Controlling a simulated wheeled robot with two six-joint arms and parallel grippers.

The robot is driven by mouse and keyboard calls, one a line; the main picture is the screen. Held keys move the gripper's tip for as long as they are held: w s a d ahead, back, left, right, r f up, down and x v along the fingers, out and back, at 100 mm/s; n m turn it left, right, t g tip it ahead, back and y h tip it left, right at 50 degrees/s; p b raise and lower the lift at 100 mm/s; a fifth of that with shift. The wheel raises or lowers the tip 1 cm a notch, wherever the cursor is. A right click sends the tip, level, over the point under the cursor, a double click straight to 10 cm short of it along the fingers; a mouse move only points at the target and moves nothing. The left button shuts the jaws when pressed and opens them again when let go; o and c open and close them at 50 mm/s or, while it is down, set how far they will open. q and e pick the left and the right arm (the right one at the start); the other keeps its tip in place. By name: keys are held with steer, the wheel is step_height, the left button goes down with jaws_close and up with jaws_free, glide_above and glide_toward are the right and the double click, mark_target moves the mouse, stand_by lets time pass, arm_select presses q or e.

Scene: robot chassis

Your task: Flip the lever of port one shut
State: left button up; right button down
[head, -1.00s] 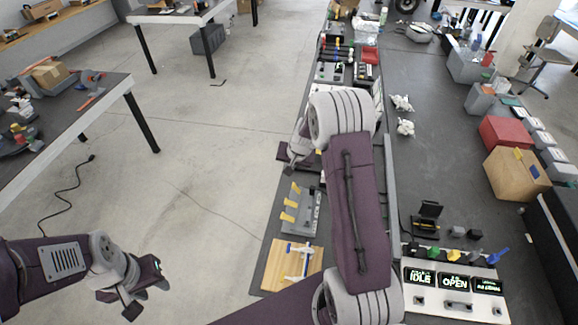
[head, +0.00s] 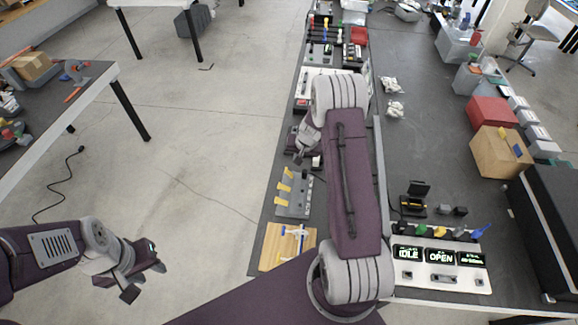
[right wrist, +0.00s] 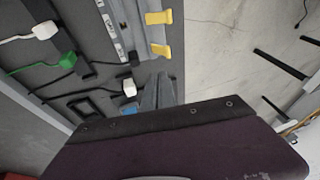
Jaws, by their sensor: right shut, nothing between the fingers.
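A grey panel (head: 294,195) with several yellow levers (head: 282,186) lies near the left edge of the long dark table. In the right wrist view the panel (right wrist: 129,30) carries a labelled strip, and two yellow levers (right wrist: 159,33) stick out to its right. I cannot read which lever is port one's. My right gripper (head: 300,150) is beyond the panel in the head view, partly hidden by my arm. In the wrist view its grey fingers (right wrist: 157,92) are together and empty, apart from the levers. My left gripper (head: 145,277) is open and empty above the floor.
A white console (head: 441,276) with lit displays stands at the right. Cables with a green plug (right wrist: 67,60) and white plugs (right wrist: 45,30) lie beside the panel. A cardboard box (head: 498,152) stands farther right.

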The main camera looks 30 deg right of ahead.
mark_target(286, 169)
steer(key=x, duration=0.2)
steer(key=a+x, duration=0.1)
steer(key=x, duration=0.2)
steer(key=p+x, duration=0.1)
steer(key=x, duration=0.1)
steer(key=shift+w+a+f, duration=0.15)
steer(key=shift+w+f, duration=0.05)
steer(key=shift+f, duration=0.1)
arm_select(q)
steer(key=shift+r, duration=0.6)
arm_select(e)
steer(key=shift+w+a+f, duration=0.15)
steer(key=shift+a+f, duration=0.1)
steer(key=shift+f, duration=0.3)
arm_select(q)
steer(key=shift+f, duration=0.1)
steer(key=shift+w+a+f+b, duration=0.25)
steer(key=shift+a+f+b, duration=0.1)
steer(key=shift+f+b, duration=0.2)
arm_select(e)
steer(key=shift+w+a+f, duration=0.15)
steer(key=shift+w+a, duration=0.1)
steer(key=shift+a, duration=0.1)
